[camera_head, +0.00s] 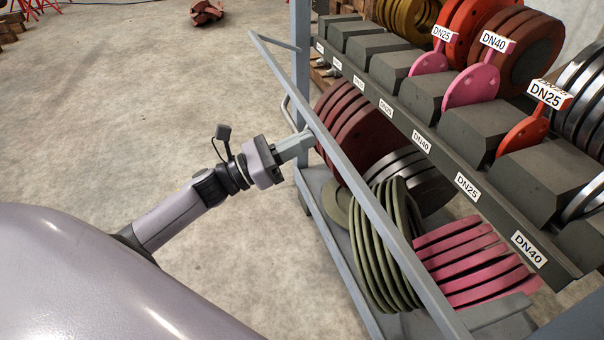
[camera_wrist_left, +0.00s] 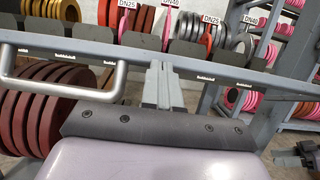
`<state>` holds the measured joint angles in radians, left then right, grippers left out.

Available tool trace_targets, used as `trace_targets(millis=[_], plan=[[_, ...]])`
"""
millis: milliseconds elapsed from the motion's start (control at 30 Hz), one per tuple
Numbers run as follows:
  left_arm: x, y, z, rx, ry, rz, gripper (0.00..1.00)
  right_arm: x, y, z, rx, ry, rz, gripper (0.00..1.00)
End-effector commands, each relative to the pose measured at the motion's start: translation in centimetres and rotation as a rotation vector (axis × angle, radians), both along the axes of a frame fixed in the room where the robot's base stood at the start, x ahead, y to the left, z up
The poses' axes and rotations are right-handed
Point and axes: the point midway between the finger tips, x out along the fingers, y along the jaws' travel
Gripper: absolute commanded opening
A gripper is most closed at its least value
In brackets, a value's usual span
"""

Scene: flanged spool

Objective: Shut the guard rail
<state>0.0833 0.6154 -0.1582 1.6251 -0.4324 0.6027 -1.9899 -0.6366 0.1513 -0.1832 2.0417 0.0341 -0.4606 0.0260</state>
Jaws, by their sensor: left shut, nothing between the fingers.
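The guard rail (camera_head: 352,180) is a long grey bar that runs diagonally in front of the rack in the head view. A short arm (camera_head: 275,42) joins its far end to the rack post, and the bar stands out from the shelves. A bent grey handle (camera_head: 289,112) sits on the rail; it also shows in the left wrist view (camera_wrist_left: 92,91), left of the fingers. My left gripper (camera_head: 308,142) is shut and empty, its tips at the rail's outer side, just nearer than the handle. The fingers (camera_wrist_left: 157,72) overlap the rail's lower edge in the wrist view; contact is unclear.
The rack's upper shelf has a dark block row with labels and several tagged discs (camera_head: 474,86). Below are dark red discs (camera_head: 361,125), green discs (camera_head: 378,245) and pink discs (camera_head: 465,260). A grey post (camera_head: 300,60) stands at the far end.

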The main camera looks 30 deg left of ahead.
Motion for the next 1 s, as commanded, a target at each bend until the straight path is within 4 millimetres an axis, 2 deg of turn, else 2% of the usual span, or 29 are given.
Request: trace_targets(millis=[33, 300, 533, 667, 1000], plan=[[0.2, -0.2, 2.0, 0.019, 0.015, -0.002, 0.0, 0.0, 0.0, 2.1, 0.0, 0.001, 0.0, 0.43], [1.2, -1.0, 4.9, 0.12, 0.129, -0.002, 0.0, -0.1, -0.1, 6.6, -0.005, -0.002, 0.001, 0.43], [2.4, -2.0, 7.4, 0.208, 0.229, -0.002, 0.0, -0.5, -0.7, 8.6, -0.026, -0.009, -0.005, 0.43], [3.2, -2.8, 8.5, 0.2, 0.234, -0.001, 0.0, -0.5, -1.1, 9.6, -0.035, -0.018, -0.008, 0.43], [6.8, -5.9, 12.6, 0.2, 0.229, -0.003, 0.0, -0.9, -1.4, 11.5, -0.042, -0.012, -0.013, 0.43]])
